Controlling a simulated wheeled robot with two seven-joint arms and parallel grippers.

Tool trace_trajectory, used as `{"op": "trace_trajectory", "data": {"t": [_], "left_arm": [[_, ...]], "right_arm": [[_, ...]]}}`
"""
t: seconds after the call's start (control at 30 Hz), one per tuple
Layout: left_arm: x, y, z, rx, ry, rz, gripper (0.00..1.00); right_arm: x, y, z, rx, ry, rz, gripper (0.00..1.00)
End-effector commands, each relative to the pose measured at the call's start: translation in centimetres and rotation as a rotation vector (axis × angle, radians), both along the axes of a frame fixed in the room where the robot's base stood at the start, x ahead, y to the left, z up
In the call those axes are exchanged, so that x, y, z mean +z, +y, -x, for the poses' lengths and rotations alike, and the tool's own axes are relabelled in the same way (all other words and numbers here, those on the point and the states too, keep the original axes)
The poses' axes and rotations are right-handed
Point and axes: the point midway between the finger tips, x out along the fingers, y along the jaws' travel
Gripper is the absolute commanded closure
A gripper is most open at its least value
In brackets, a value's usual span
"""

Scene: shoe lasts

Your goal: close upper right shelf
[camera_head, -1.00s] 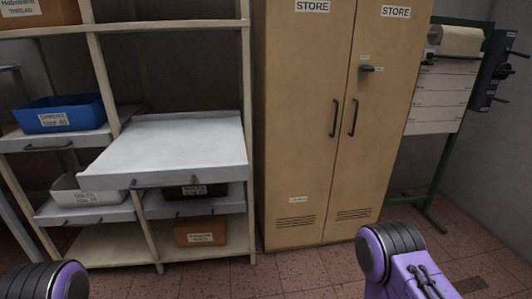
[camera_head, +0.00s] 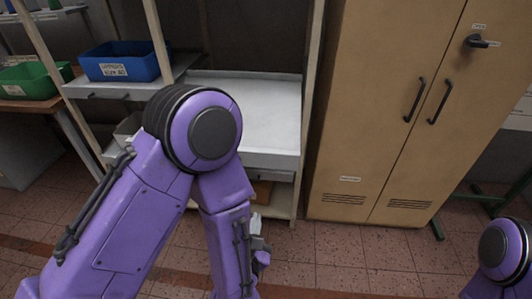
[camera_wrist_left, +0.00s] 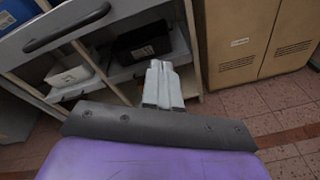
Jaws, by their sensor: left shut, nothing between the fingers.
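The upper right shelf (camera_head: 275,110) is a pale grey, empty pull-out tray in the wooden rack. My left arm hides its left and front parts in the head view. In the left wrist view its front panel (camera_wrist_left: 100,32) with a dark bar handle (camera_wrist_left: 65,27) fills the upper left and juts out over the shelf below. My left gripper (camera_head: 260,258) hangs low in front of the rack. In the wrist view its fingers (camera_wrist_left: 163,85) are shut and empty, below and right of the handle, apart from it. My right gripper is out of view.
A blue bin (camera_head: 118,61) stands on the upper left shelf. A black bin (camera_wrist_left: 140,45) sits below the upper right shelf. A green bin (camera_head: 32,82) is on a side table. A tan cabinet (camera_head: 375,110) stands right of the rack. The tiled floor (camera_head: 340,250) ahead is clear.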

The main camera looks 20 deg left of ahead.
Motion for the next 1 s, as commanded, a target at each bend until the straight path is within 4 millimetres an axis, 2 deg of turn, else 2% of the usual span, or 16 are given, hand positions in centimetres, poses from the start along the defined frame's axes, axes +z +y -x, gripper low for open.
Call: {"op": "trace_trajectory", "data": {"t": [0.03, 0.1, 0.2, 0.27, 0.4, 0.8, 1.0], "left_arm": [[2.8, -0.6, -0.2, 0.02, -0.09, 0.136, 1.0], [4.8, -1.0, -0.1, 0.043, -0.187, 0.302, 1.0], [6.1, -1.2, -0.1, 0.057, -0.257, 0.427, 1.0], [6.3, -1.2, -0.5, 0.06, -0.271, 0.453, 1.0], [6.2, -0.6, -2.5, 0.064, -0.274, 0.456, 1.0], [6.6, 1.5, -10.8, 0.064, -0.268, 0.45, 1.0], [6.3, 2.0, -13.2, 0.063, -0.266, 0.449, 1.0]], "right_arm": [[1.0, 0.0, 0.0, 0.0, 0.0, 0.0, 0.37], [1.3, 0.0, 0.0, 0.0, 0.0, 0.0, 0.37], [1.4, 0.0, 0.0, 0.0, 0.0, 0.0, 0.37], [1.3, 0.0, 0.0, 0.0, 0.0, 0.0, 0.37], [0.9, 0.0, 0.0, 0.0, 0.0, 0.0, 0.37], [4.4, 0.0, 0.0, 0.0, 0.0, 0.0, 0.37], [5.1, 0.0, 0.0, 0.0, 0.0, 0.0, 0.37]]}}
